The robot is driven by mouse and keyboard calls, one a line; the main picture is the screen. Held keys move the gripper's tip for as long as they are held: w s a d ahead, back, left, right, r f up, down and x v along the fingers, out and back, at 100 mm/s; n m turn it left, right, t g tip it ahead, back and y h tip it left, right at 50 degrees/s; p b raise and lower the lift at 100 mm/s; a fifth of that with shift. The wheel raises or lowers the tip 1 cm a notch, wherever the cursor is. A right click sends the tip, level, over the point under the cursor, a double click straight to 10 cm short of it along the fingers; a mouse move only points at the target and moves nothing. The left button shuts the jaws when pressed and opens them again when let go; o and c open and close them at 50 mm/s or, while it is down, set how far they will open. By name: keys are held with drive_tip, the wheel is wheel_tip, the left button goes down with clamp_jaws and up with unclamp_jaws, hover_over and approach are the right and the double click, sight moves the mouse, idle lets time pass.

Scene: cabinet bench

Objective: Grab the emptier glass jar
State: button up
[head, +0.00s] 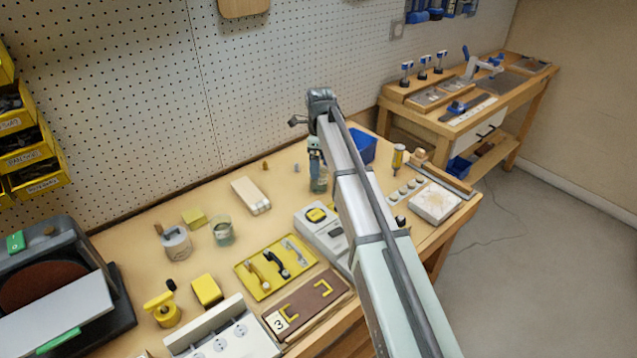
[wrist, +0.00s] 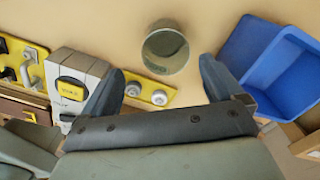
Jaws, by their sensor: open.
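One glass jar (head: 222,232) stands on the bench left of centre, with greyish-green contents in its lower part. A second glass jar (head: 319,184) stands further back, just below my gripper (head: 316,155) in the head view. In the wrist view this jar (wrist: 166,48) lies ahead of my gripper (wrist: 161,75), roughly centred between the fingers and apart from both. It shows a round rim and dull greenish contents. My gripper is open and empty, pointing down. I cannot tell surely which jar holds less.
A blue bin (wrist: 265,60) stands close to the right finger in the wrist view. A white device with a yellow button (wrist: 78,88) and a yellow strip with round knobs (wrist: 157,96) lie near the left finger. A tin (head: 176,243) stands beside the left jar.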

drive_tip(key=shift+f, duration=1.35)
drive_tip(key=f, duration=0.2)
drive_tip(key=w+f, duration=0.1)
drive_tip(key=f, duration=0.1)
drive_tip(key=shift+a, duration=0.3)
drive_tip(key=shift+f, duration=0.6)
drive_tip(key=shift+c, duration=0.4)
drive_tip(key=c, duration=1.1)
